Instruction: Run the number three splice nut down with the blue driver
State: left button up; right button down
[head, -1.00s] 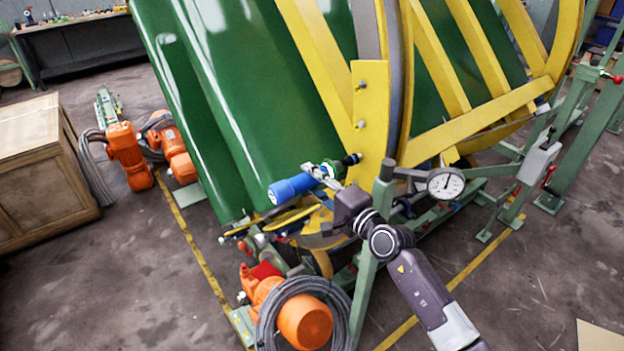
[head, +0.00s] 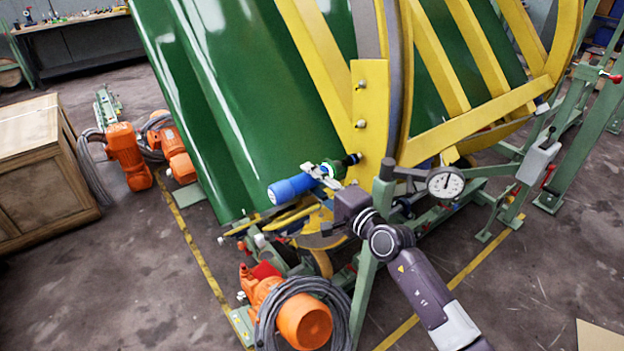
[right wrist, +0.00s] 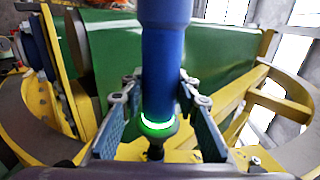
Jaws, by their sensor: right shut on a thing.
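The blue driver (head: 292,188) is held in my right gripper (head: 326,176), its blue end to the left and its dark nose at the lower part of the yellow splice plate (head: 371,105). In the right wrist view, the blue driver (right wrist: 165,60) stands between the two fingers of my right gripper (right wrist: 160,102), with a green ring glowing above its dark nose. Two nuts show on the plate, an upper one (head: 361,85) and a middle one (head: 361,124). The nose hides the lowest spot, so I cannot see a nut there. My left gripper is not in view.
The green-panelled yellow ring (head: 570,40) fills the middle. A dial gauge (head: 446,183) stands close right of my right wrist. Below are an orange motor (head: 303,324) and a coiled cable (head: 270,325).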

aim_at(280, 192)
jog(key=shift+w+d+r+b, duration=0.2)
jog(key=shift+w+d+b, duration=0.2)
jog(key=shift+d+b, duration=0.15)
dwell(0.4)
jog(key=shift+w+d+r+b, duration=0.3)
jog(key=shift+w+d+b, duration=0.2)
jog(key=shift+d+b, duration=0.15)
dwell(2.0)
jog(key=shift+s+a+p, duration=0.25)
jog(key=shift+a+p, duration=0.15)
jog(key=shift+p, duration=0.2)
jog(key=shift+s+a+f+p, duration=0.1)
jog(key=shift+s+a+p, duration=0.4)
jog(key=shift+p, duration=0.1)
jog(key=shift+s+a+p, duration=0.6)
jog(key=shift+a+p, duration=0.2)
jog(key=shift+a, duration=0.15)
jog(key=shift+s+a+f, duration=0.15)
jog(key=shift+s+a, duration=0.1)
jog(key=shift+a, duration=0.05)
